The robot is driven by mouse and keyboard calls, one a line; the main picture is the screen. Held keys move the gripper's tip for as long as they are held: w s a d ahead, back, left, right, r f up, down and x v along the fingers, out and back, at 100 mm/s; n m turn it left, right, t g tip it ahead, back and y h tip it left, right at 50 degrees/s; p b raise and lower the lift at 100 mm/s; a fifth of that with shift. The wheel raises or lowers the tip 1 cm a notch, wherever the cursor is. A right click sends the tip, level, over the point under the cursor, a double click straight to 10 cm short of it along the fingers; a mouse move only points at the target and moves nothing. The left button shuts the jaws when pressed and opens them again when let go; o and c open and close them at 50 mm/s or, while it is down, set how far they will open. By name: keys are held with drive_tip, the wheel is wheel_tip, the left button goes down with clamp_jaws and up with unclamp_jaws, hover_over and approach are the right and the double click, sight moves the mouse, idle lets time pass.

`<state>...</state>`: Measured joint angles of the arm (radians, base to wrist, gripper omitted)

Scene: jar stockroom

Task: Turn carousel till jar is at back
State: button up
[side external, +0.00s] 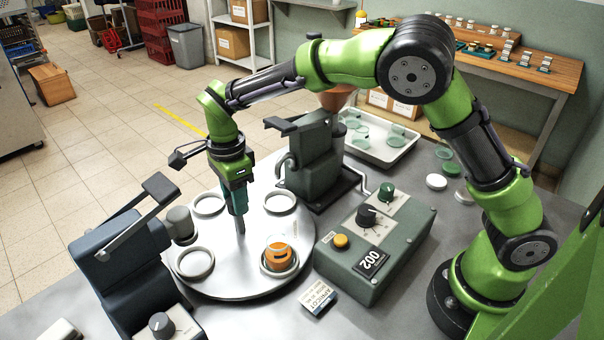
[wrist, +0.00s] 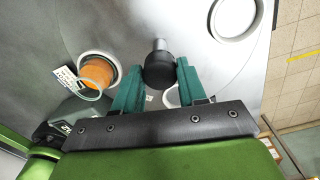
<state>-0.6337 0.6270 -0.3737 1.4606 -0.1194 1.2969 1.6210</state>
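The round metal carousel (side external: 240,282) has several pale ring seats. A jar with orange contents (side external: 279,255) stands in the front-right seat in the side view. It also shows at the left of the wrist view (wrist: 97,72). A grey post (side external: 240,226) with a dark knob (wrist: 159,69) rises near the carousel's middle. My gripper (side external: 238,205) points down over the post. In the wrist view its teal fingers (wrist: 160,66) stand apart on either side of the knob, with slim gaps showing.
A green control box (side external: 365,255) stands right of the carousel, with a label card (side external: 318,297) before it. A dark machine (side external: 125,260) is at the left edge, another (side external: 312,165) behind. A tray of glassware (side external: 385,150) lies at the back right.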

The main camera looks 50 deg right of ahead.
drive_tip(key=o, duration=0.4)
wheel_tip(320, 180, up, 17)
idle(0.5)
